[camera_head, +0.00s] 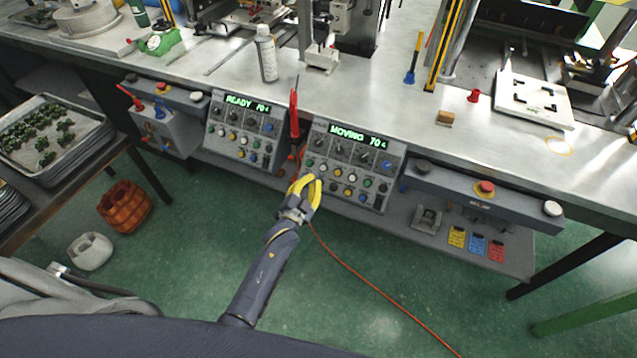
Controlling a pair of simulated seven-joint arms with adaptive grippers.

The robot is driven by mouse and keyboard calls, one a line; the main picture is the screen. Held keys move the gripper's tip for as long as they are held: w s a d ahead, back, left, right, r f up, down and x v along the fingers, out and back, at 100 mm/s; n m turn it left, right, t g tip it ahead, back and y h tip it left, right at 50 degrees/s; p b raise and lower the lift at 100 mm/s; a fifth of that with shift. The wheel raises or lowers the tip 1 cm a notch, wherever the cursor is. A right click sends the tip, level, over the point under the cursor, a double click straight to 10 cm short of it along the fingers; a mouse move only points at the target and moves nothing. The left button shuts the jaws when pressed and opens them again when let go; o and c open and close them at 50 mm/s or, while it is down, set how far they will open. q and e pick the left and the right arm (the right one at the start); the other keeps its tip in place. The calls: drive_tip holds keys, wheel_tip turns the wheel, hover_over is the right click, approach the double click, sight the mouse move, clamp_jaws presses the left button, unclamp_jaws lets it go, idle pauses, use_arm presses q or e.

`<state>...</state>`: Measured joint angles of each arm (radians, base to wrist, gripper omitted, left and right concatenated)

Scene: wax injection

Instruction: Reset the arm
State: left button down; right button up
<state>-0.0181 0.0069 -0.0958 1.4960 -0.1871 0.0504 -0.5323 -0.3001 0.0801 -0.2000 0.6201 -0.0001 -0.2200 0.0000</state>
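My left gripper (308,181), with yellow fingers, is in front of the lower left part of a grey control panel (398,160) whose green display reads "MOVING 70". The fingertips look close together, but I cannot tell whether they are shut. I see nothing held between them. I cannot tell whether they touch the panel. My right gripper is not in view.
A second panel (216,133) reading "READY 70" is to the left. A red-handled tool (294,113) stands between the panels. A red emergency button (485,188) is at the right. A bottle (266,55) stands on the metal bench (350,95). An orange cable (375,287) crosses the green floor.

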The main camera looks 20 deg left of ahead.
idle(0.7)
use_arm(q)
drive_tip(key=s+a+f+n+g, duration=0.1)
drive_tip(key=s+f+n+g, duration=0.15)
drive_tip(key=s+f, duration=0.65)
drive_tip(key=s+f+n+g+y, duration=0.1)
drive_tip(key=s+f+g, duration=0.3)
drive_tip(key=f, duration=0.9)
drive_tip(key=s+a+f+n+g, duration=0.1)
drive_tip(key=s+f+g, duration=0.1)
drive_tip(key=s+f, duration=0.8)
drive_tip(key=s+a+f+g, duration=0.1)
drive_tip(key=s+f, duration=0.4)
drive_tip(key=s, duration=0.7)
drive_tip(key=s+a+f+g, duration=0.2)
drive_tip(key=s+f+g, duration=0.2)
drive_tip(key=s, duration=0.8)
drive_tip(key=s+a+f+g, duration=0.2)
drive_tip(key=s+f, duration=0.4)
drive_tip(key=s, duration=0.5)
drive_tip(key=shift+s+a+f+n+y, duration=0.2)
drive_tip(key=shift+s+f+n+y, duration=0.1)
drive_tip(key=shift+s+n+y, duration=0.15)
